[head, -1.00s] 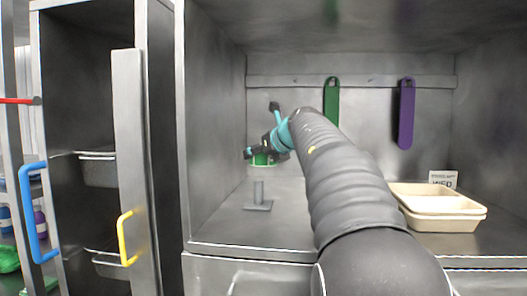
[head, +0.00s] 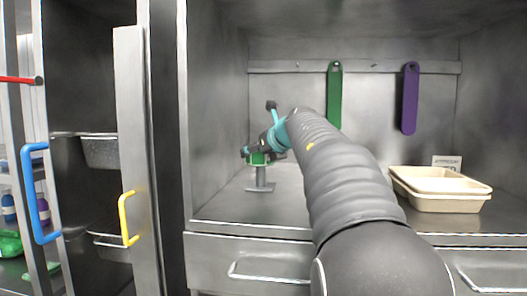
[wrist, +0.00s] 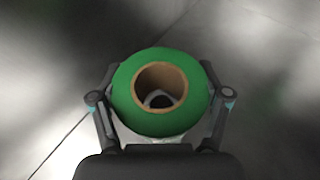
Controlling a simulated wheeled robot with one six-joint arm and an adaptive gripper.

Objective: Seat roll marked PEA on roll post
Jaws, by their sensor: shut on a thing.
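My gripper (head: 263,154) is shut on a green roll (head: 257,160), with one finger on each side of it. In the wrist view, the roll (wrist: 128,96) shows its green top and brown cardboard core, with a grey shape inside the hole. No PEA marking is readable. The grey roll post (head: 261,178) stands upright on a flat base on the shelf. In the head view it is directly below the roll, its top meeting the roll's underside. I cannot tell whether the post tip is inside the core.
A stack of beige trays (head: 440,202) sits at the right by a small sign (head: 447,162). A green strip (head: 334,95) and a purple strip (head: 410,98) hang on the back rail. An open cabinet door (head: 130,160) with a yellow handle stands at the left.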

